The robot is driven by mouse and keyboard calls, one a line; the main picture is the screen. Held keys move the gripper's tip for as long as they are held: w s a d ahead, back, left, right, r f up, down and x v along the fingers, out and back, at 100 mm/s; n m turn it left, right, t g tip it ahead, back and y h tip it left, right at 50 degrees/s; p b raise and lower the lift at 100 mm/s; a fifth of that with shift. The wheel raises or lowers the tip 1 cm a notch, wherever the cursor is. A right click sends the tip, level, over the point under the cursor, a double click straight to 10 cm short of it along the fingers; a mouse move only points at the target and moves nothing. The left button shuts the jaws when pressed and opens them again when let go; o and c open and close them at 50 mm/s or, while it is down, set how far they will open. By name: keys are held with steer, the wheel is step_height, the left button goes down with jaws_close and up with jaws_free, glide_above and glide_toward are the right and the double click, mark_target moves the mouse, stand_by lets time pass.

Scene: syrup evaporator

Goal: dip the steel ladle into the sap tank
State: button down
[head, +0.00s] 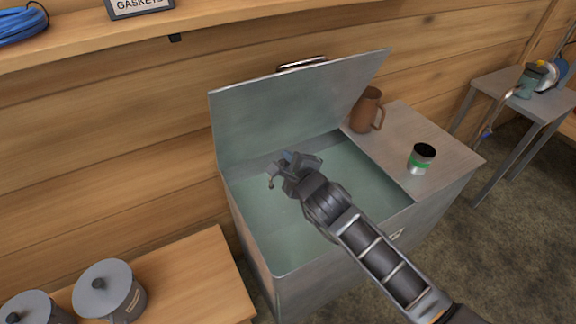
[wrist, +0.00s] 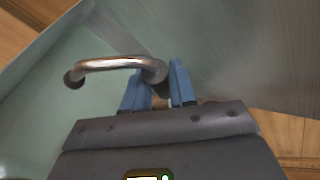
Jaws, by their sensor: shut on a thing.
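The sap tank (head: 278,268) is a grey metal box with its lid (head: 290,115) raised against the wall. Its inside is pale green; I cannot tell the liquid's level. My gripper (head: 292,165) is over the open tank, near the lid. In the wrist view my gripper's blue fingers (wrist: 160,88) are shut on a bent, shiny metal rod, which looks like the steel ladle's handle (wrist: 110,63). A small end of it shows beside the gripper in the head view (head: 271,183). The ladle's bowl is not clearly visible, so I cannot tell whether it touches the sap.
A brown jug (head: 367,111) and a can with a green band (head: 421,158) stand on the tank's right top. Lidded pots (head: 108,291) sit on a wooden bench at lower left. A shelf (head: 200,28) runs above. A small side table (head: 505,88) stands at right.

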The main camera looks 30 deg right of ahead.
steer(key=shift+r, duration=2.75)
